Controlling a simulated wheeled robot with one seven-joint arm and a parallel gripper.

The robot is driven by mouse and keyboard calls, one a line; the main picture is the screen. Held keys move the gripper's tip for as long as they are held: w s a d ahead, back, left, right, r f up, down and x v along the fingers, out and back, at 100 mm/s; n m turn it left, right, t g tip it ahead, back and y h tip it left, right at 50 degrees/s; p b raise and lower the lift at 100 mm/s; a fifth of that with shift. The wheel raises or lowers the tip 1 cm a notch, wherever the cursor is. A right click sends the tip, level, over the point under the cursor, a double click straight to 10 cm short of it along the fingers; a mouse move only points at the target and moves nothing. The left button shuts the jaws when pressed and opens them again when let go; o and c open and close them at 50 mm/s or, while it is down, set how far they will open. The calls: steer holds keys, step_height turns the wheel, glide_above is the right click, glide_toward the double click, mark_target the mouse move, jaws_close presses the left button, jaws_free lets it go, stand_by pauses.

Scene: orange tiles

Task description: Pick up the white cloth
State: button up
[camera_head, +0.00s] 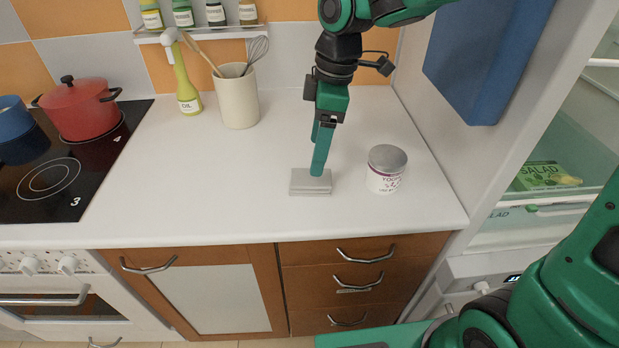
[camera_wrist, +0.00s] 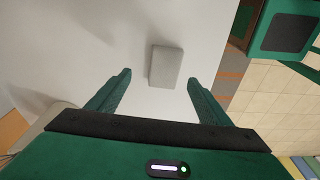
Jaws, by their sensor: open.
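The white cloth (camera_head: 311,188) is a small folded, greyish-white rectangle lying flat on the white counter near its front edge. In the wrist view the cloth (camera_wrist: 166,66) lies ahead of the fingertips and between their lines. My gripper (camera_head: 318,172) points down over the cloth from behind it in the head view, and a finger overlaps the cloth's back part. In the wrist view my gripper (camera_wrist: 158,78) has its two green fingers wide apart, with nothing between them. I cannot tell whether a fingertip touches the cloth.
A yogurt tub (camera_head: 385,169) stands close to the right of the cloth. A utensil pot (camera_head: 237,96) and an oil bottle (camera_head: 187,88) stand at the back left. A red pot (camera_head: 80,108) is on the hob. The counter left of the cloth is clear.

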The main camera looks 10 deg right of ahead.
mark_target(310, 182)
steer(key=f, duration=0.1)
steer(key=a+f, duration=0.1)
steer(key=f, duration=0.1)
steer(key=s+f, duration=0.1)
steer(key=f, duration=0.1)
steer(key=shift+a+f, duration=0.1)
steer(key=shift+a, duration=0.05)
steer(key=shift+w+a+f, duration=0.1)
steer(key=shift+f, duration=0.55)
steer(key=shift+c, duration=0.3)
steer(key=c, duration=1.1)
